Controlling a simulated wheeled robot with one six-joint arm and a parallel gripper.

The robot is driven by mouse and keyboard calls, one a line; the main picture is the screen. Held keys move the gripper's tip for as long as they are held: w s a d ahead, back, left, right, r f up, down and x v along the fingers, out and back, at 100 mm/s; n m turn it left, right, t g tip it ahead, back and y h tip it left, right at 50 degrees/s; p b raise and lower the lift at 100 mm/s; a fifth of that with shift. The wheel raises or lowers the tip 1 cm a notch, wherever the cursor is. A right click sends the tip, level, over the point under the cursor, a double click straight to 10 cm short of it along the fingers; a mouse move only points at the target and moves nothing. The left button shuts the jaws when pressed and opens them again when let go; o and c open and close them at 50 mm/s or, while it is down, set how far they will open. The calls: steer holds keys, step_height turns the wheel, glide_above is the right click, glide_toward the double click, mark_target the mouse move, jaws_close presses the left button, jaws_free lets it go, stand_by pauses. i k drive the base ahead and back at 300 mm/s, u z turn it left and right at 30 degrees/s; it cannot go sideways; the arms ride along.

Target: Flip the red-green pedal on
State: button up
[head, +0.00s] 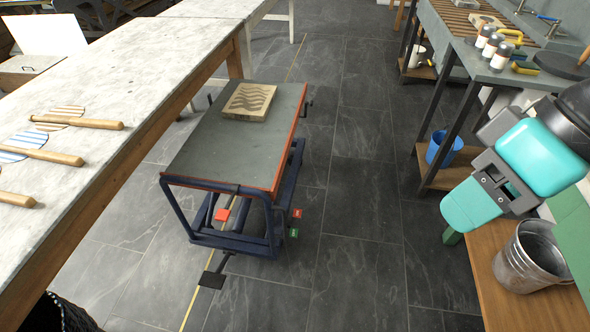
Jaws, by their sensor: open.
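The lift table (232,160) is a dark blue wheeled frame with a grey top, standing in the middle of the floor. Low on its right side are a small red tab (297,213) and a small green tab (293,233) below it, which look like the two ends of one pedal. Its tilt is too small to tell. A separate red pedal (223,215) and a black foot pedal (211,280) are at its near side. My gripper (500,184) is open and empty at the right, high and well apart from the red and green tabs.
A patterned slab (249,101) lies on the lift table. A long worktable (120,70) with wooden-handled tools borders the left. At the right are a shelf bench with bottles, a blue bucket (443,149) and a metal bucket (531,256). The tiled floor (365,235) right of the lift table is clear.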

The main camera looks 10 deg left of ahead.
mark_target(296, 216)
steer(key=k, duration=0.6)
steer(key=u, duration=0.4)
steer(key=i, duration=1.65)
steer(key=z, duration=0.45)
